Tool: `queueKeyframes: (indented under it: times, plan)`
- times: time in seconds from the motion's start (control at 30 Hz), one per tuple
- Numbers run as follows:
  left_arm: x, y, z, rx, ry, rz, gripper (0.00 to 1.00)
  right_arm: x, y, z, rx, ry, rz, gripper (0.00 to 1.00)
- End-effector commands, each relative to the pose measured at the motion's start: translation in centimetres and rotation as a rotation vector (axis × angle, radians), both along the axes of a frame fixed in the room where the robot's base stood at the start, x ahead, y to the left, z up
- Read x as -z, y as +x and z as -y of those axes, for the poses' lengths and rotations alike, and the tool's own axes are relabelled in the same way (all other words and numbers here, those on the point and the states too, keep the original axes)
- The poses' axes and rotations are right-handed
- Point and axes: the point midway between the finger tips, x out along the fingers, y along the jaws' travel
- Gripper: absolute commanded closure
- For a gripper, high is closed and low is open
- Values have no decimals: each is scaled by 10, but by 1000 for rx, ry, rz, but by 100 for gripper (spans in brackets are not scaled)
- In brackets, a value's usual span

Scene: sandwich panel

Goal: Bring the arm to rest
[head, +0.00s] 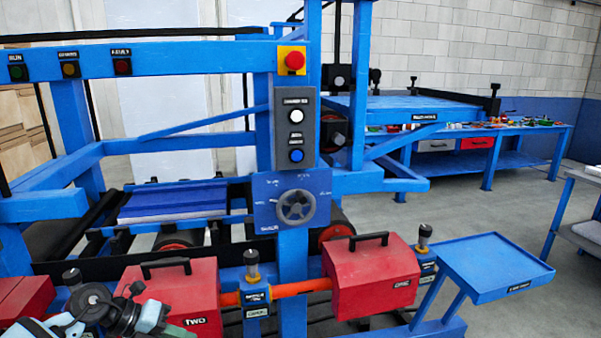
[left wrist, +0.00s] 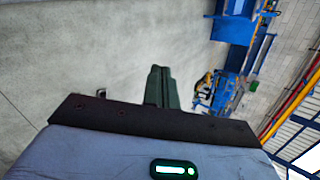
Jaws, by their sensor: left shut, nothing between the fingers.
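My left gripper (left wrist: 160,85) shows in the left wrist view. Its two dark green fingers lie together, shut with nothing between them, pointing out over bare grey floor. It touches nothing that I can see. In the head view part of my left arm shows at the lower left, in front of the red box marked TWO (head: 178,293). I cannot make out the fingers there. My right gripper is in neither view.
A blue machine frame (head: 180,60) fills the left and middle. A blue tray (head: 492,266) sticks out at right. Open floor (head: 500,210) lies beyond.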

Motion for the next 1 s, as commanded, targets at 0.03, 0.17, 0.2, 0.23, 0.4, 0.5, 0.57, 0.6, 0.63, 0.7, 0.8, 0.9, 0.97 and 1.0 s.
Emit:
queueKeyframes:
  times: [0.03,0.17,0.2,0.23,0.4,0.5,0.57,0.6,0.63,0.7,0.8,0.9,0.97,1.0]
  plan:
    - [8,-11,26,-6,-106,-7,100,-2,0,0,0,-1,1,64]
    - [17,-35,75,-77,-377,-35,100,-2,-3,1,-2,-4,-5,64]
    - [18,-42,87,-112,-458,-50,100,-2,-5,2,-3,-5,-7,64]
    - [20,-47,94,-141,-517,-62,100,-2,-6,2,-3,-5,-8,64]
    - [28,-74,117,-365,-825,-160,100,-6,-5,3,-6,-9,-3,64]
    - [39,-90,118,-537,-977,-236,100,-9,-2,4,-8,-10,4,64]
    - [49,-100,115,-652,-1054,-290,100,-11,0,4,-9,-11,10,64]
    - [56,-108,112,-733,-1102,-328,100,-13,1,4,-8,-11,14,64]
    - [63,-115,110,-796,-1133,-359,100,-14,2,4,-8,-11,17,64]
    - [80,-131,102,-948,-1197,-434,100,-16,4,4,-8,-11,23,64]
    - [109,-162,91,-1176,-1260,-554,100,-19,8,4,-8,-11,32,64]
    - [141,-201,81,-1412,-1291,-687,100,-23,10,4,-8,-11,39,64]
    - [160,-229,77,-1551,-1292,-769,100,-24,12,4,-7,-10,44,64]
    - [171,-247,75,-1638,-1290,-826,100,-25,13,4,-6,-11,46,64]
